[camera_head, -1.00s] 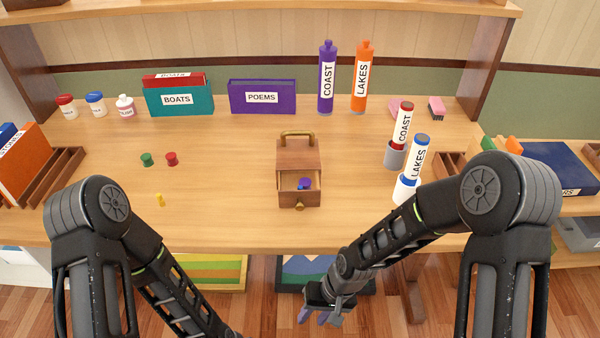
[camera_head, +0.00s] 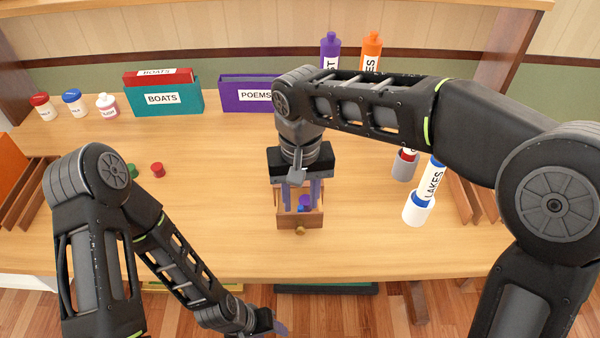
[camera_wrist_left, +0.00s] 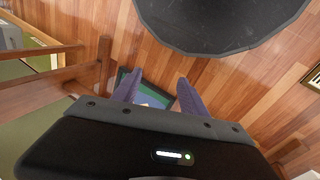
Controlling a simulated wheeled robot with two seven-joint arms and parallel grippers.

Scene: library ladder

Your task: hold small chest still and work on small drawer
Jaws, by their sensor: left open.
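The small chest stands on the table, mostly hidden behind my right gripper. Its small drawer (camera_head: 300,221) is pulled open toward me, with a brass knob (camera_head: 300,231) on the front. A small blue and purple item (camera_head: 305,202) lies in the drawer. My right gripper (camera_head: 300,197) points down over the chest and drawer with its two fingers apart. Whether the fingers touch the wood cannot be told. My left gripper (camera_head: 277,328) is low in front of the table, away from the chest. In the left wrist view its fingers (camera_wrist_left: 158,92) are open and empty above the floor.
Red (camera_head: 157,170) and green spools lie left of the chest. Boats (camera_head: 165,98) and Poems (camera_head: 245,95) boxes and several jars stand behind. The table front left of the drawer is clear.

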